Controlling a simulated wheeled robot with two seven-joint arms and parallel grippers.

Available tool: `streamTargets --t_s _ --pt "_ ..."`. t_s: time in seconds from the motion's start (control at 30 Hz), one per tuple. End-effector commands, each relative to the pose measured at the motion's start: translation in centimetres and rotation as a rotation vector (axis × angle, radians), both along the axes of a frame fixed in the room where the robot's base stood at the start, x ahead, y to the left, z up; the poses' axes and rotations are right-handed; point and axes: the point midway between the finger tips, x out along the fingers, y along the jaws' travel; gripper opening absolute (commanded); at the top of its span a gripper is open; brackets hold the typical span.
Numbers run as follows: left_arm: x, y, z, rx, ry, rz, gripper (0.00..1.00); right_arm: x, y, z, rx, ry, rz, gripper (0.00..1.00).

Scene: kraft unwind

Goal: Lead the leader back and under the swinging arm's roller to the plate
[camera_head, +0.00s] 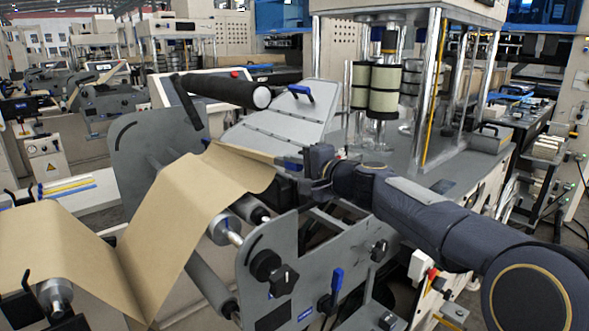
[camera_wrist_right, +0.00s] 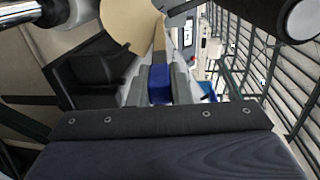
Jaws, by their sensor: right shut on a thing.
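The tan kraft leader (camera_head: 185,200) comes in from the left, dips into a V, and rises over the rollers to my right gripper (camera_head: 288,163). The right gripper is shut on the leader's end, with a blue piece (camera_wrist_right: 160,84) between its fingers in the right wrist view. The swinging arm's dark roller (camera_head: 222,90), with a white end cap, is behind and above the gripper in the head view. The pale sloping plate (camera_head: 275,121) with a blue-handled clamp (camera_head: 300,92) lies behind the gripper. My left gripper is not in view.
Grey side plates (camera_head: 160,150) flank the unwind rollers, and the near side plate (camera_head: 300,265) carries black knobs and a blue lever (camera_head: 337,280). A press with metal posts (camera_head: 432,90) stands behind my right arm. Metal rollers (camera_head: 225,228) lie below the paper.

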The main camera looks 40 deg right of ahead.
Motion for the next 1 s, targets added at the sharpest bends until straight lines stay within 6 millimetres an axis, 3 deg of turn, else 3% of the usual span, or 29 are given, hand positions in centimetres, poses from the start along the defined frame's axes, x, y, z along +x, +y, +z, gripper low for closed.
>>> streamTargets --t_s 0.23,1.0 --pt "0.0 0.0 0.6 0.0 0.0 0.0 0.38 0.0 0.1 0.8 -0.001 -0.002 0.0 0.0" --pt "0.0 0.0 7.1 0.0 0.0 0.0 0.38 -0.1 2.7 8.7 -0.001 -0.002 0.001 0.0"
